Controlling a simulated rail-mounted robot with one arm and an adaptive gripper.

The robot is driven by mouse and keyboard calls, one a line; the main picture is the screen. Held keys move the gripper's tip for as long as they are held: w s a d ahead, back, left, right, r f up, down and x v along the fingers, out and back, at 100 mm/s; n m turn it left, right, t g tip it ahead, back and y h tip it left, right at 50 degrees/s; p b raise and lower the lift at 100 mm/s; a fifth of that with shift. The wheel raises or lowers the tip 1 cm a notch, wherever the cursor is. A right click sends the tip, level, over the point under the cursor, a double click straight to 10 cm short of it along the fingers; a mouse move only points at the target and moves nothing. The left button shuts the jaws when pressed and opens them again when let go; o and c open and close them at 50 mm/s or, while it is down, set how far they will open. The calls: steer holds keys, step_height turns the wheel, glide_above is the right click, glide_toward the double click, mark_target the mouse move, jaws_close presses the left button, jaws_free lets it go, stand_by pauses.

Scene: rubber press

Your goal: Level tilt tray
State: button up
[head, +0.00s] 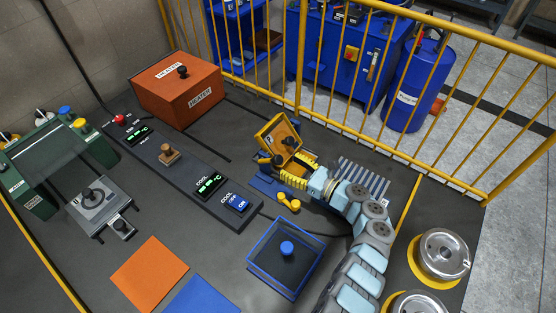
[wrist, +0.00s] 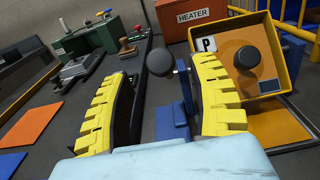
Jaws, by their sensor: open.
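The tilt tray (head: 278,135) is a yellow-orange open box, steeply tilted, beyond my gripper in the head view. In the wrist view the tray (wrist: 283,85) fills the upper right, with a white "P" label and a dark round-knobbed piece inside. A black ball knob (wrist: 160,62) with a blue bracket (wrist: 172,120) stands left of the tray. My gripper (wrist: 165,78) is open, its yellow fingers spread either side of the knob and bracket in the picture. I cannot tell whether they touch. In the head view my gripper (head: 290,170) is just in front of the tray.
An orange heater box (head: 180,92) stands at the back left. A control strip (head: 165,160) lies left of the tray. A small yellow piece (head: 288,201) and a blue-framed box (head: 287,263) are nearer. A yellow railing (head: 400,125) runs behind.

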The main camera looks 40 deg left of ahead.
mark_target(280, 160)
steer(key=shift+s+a+b, duration=0.15)
steer(key=shift+a+b, duration=0.05)
steer(key=shift+a, duration=1.05)
steer(key=shift+s+a+b, duration=0.15)
steer(key=shift+a, duration=1.05)
steer(key=shift+c, duration=0.3)
jaws_close()
